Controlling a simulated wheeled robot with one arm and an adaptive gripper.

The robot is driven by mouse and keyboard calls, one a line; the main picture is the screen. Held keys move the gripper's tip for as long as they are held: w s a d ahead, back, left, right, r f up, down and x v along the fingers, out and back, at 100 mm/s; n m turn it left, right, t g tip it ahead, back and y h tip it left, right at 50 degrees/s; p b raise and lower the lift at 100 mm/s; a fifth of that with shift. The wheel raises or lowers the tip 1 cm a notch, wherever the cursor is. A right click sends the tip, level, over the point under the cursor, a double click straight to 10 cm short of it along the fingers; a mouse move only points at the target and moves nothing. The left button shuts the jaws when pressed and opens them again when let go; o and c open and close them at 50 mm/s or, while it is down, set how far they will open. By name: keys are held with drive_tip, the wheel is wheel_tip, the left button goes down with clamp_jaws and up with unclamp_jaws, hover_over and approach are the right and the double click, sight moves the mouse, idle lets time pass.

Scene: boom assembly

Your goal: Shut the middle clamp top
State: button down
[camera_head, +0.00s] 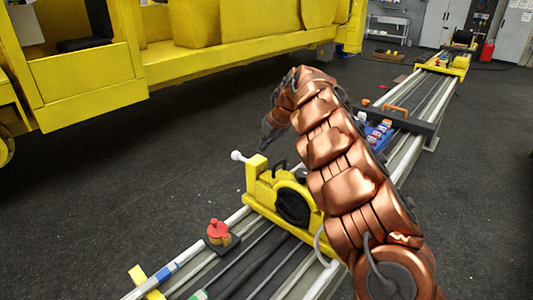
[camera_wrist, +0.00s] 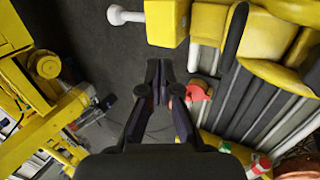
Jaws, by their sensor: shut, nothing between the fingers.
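The yellow middle clamp (camera_head: 262,193) sits across the rails, with a dark round part in its middle. A yellow block stands upright at its left end, and a rod with a white knob (camera_head: 238,156) sticks out from it. I cannot tell for sure which piece is the clamp top. My gripper (camera_head: 266,140) is shut and empty, in the air behind the clamp; my arm hides the clamp's right side. In the wrist view my gripper (camera_wrist: 158,68) points past the clamp's yellow block (camera_wrist: 166,22) and white knob (camera_wrist: 116,15), apart from both.
A red and yellow piece (camera_head: 218,232) stands on the rails at front left. A blue tray (camera_head: 378,136) with small items lies on the rails beyond my arm. A large yellow machine (camera_head: 90,78) fills the back left. The dark floor between is clear.

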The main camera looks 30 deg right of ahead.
wheel_tip(320, 180, up, 10)
drive_tip(key=shift+f, duration=0.2)
drive_tip(key=shift+d, duration=0.1)
